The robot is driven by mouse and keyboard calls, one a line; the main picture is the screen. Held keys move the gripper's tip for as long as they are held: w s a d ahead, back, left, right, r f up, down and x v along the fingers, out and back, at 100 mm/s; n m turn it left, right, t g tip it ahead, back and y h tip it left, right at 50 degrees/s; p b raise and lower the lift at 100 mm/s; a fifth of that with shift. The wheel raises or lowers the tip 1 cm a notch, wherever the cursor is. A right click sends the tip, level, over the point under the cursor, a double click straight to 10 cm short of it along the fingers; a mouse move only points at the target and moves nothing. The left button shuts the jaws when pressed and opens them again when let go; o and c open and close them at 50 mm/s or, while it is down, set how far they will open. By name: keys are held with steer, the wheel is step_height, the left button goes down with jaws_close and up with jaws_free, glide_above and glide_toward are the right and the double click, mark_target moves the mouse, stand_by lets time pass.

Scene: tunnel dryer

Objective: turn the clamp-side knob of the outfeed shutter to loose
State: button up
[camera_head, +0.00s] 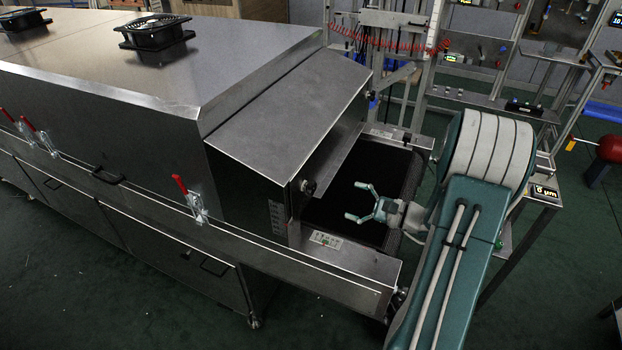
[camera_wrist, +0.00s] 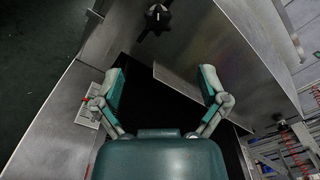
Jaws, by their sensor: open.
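The clamp-side knob (camera_head: 308,187) is a small black knob on the near side of the dryer's outfeed hood (camera_head: 290,115), the side with the red-handled clamps. In the wrist view the same black lobed knob (camera_wrist: 157,17) shows at the top middle, with a short pale mark on it. Its setting cannot be told. My gripper (camera_head: 357,201) is over the dark outfeed belt, to the right of the knob and apart from it. In the wrist view my gripper (camera_wrist: 161,78) has its two fingers spread, nothing between them, and the knob beyond the tips.
A second dark knob (camera_head: 370,96) is on the hood's far side. A red-handled clamp (camera_head: 190,200) stands on the near rail, left of the hood. The steel side rail (camera_head: 350,270) borders the black belt (camera_head: 335,212). A frame with a red coiled hose (camera_head: 400,42) stands behind.

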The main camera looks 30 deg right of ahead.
mark_target(315, 189)
steer(key=shift+m, duration=0.5)
steer(key=x, duration=1.1)
steer(key=shift+s+a, duration=0.1)
steer(key=shift+a, duration=0.15)
steer(key=c, duration=1.1)
